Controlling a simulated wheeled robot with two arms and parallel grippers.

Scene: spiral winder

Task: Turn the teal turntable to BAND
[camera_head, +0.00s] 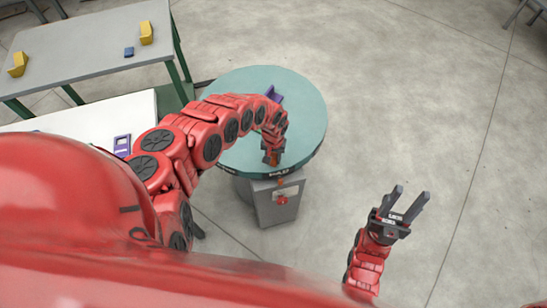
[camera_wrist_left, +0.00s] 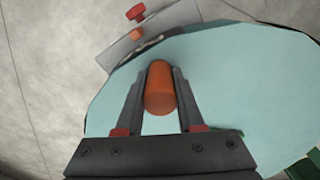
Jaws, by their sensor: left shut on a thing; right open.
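The teal turntable (camera_head: 305,115) is a round disc on a grey pedestal (camera_head: 275,205). My left gripper (camera_head: 272,158) reaches over its near edge. In the left wrist view my left gripper (camera_wrist_left: 158,95) is shut on an upright orange peg (camera_wrist_left: 160,88) on the teal disc (camera_wrist_left: 235,80). A dark rim label (camera_head: 279,173) with white letters faces the front, just above an orange marker (camera_head: 281,182) on the pedestal; I cannot read the word for sure. My right gripper (camera_head: 405,203) is open and empty, right of the pedestal and clear of the turntable.
A purple part (camera_head: 273,94) sits on the turntable's far side, partly behind my left arm. A white table (camera_head: 90,120) with a purple device (camera_head: 122,145) stands left. A grey table (camera_head: 85,45) with yellow blocks (camera_head: 147,32) is behind.

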